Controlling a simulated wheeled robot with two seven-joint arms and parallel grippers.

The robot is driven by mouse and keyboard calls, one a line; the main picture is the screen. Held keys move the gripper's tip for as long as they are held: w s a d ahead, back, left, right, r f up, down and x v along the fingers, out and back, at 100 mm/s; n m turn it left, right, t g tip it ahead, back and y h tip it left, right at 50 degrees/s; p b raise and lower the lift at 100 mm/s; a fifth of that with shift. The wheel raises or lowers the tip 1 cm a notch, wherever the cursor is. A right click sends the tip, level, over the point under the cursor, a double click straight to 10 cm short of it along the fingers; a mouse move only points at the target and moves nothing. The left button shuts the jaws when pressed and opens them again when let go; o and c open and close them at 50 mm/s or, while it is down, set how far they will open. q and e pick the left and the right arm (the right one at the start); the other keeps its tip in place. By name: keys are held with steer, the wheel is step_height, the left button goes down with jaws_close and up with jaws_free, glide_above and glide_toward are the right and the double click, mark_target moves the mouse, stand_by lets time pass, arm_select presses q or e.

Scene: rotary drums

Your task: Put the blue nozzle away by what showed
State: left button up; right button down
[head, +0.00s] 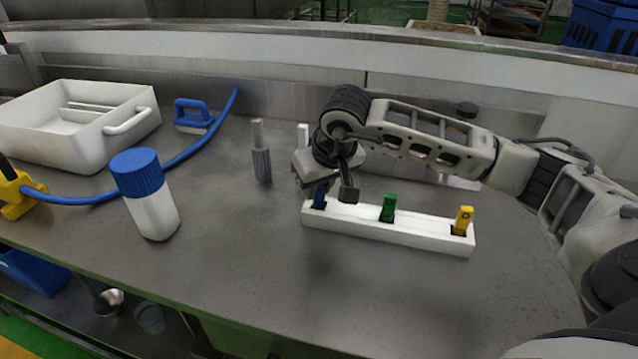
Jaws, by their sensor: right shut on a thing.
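The blue nozzle (319,200) stands at the left end of a long white holder (400,237), its lower part hidden inside the slot. My right gripper (327,190) reaches in from the right and is shut on the blue nozzle, covering part of it. A green nozzle (388,208) stands in the middle slot and a yellow nozzle (462,220) in the right slot. My left gripper is not in view.
A grey ribbed tool (262,162) stands left of the holder. A blue-capped white bottle (153,205), white tub (75,130), blue brush (192,115), blue hose (187,152) and yellow hose piece (15,193) are further left. The counter front (330,300) is clear.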

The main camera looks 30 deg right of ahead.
steer(key=shift+f, duration=0.2)
steer(key=c, duration=1.3)
jaws_free()
steer(key=shift+r, duration=0.1)
steer(key=shift+r, duration=0.25)
steer(key=v, duration=1.1)
steer(key=shift+s+r, duration=0.15)
steer(key=shift+r, duration=0.2)
